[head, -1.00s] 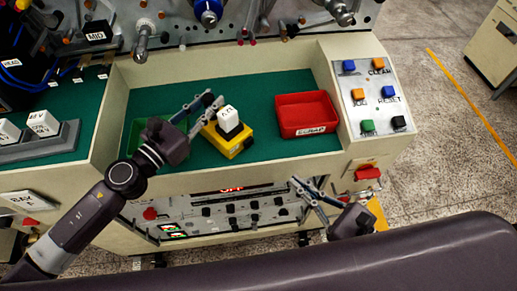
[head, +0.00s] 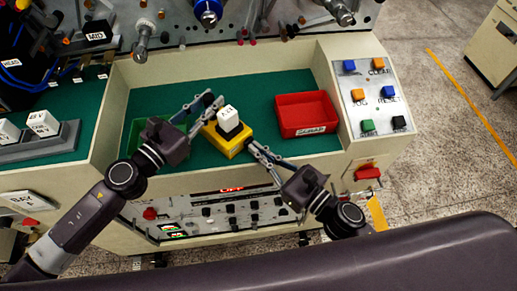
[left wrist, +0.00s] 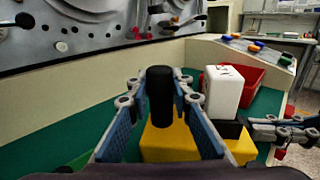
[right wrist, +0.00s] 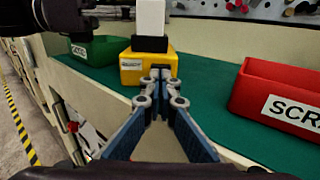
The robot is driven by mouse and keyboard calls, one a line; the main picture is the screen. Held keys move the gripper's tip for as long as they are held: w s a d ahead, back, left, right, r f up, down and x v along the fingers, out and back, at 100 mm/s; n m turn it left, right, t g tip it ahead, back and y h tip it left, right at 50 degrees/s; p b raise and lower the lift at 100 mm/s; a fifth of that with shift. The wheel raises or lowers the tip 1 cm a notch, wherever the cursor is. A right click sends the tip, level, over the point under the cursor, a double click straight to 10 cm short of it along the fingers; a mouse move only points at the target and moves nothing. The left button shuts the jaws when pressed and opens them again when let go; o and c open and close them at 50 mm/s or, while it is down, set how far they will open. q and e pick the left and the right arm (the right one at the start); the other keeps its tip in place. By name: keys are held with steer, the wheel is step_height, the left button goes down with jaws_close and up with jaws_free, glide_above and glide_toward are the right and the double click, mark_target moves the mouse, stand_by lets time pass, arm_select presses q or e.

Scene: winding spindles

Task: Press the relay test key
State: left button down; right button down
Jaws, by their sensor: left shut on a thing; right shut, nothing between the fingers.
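A yellow block (head: 226,146) stands on the green mat, with a white labelled block (head: 228,119) in a dark socket on top. The white block also shows in the left wrist view (left wrist: 223,88). My left gripper (head: 213,103) is behind and left of the white block, shut on a black cylinder (left wrist: 160,96). My right gripper (head: 253,147) is shut and empty, its tips at the front right of the yellow block. In the right wrist view the closed tips (right wrist: 160,74) overlap the yellow block's front (right wrist: 148,62). I cannot tell contact. No relay test key can be made out; the tips may cover it.
A red tray (head: 308,131) marked as scrap stands to the right. A green tray (right wrist: 95,50) is to the left, partly behind my left arm. A panel with several coloured buttons (head: 373,95) is at the right. White blocks sit in a grey rack (head: 62,142) at the left.

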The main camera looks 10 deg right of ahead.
arm_select(q)
steer(key=shift+s+d+f, duration=0.1)
steer(key=shift+s+f, duration=0.05)
steer(key=shift+f, duration=0.05)
arm_select(e)
steer(key=shift+w+a, duration=0.35)
steer(key=shift+w, duration=0.1)
arm_select(q)
steer(key=shift+s+d, duration=0.15)
arm_select(e)
steer(key=shift+w+a, duration=0.25)
steer(key=shift+w, duration=0.05)
arm_select(q)
steer(key=shift+r, duration=0.1)
arm_select(e)
steer(key=shift+s, duration=0.1)
steer(key=v, duration=1.4)
arm_select(q)
steer(key=shift+w+a, duration=0.2)
stand_by(0.4)
steer(key=c, duration=1.7)
jaws_free()
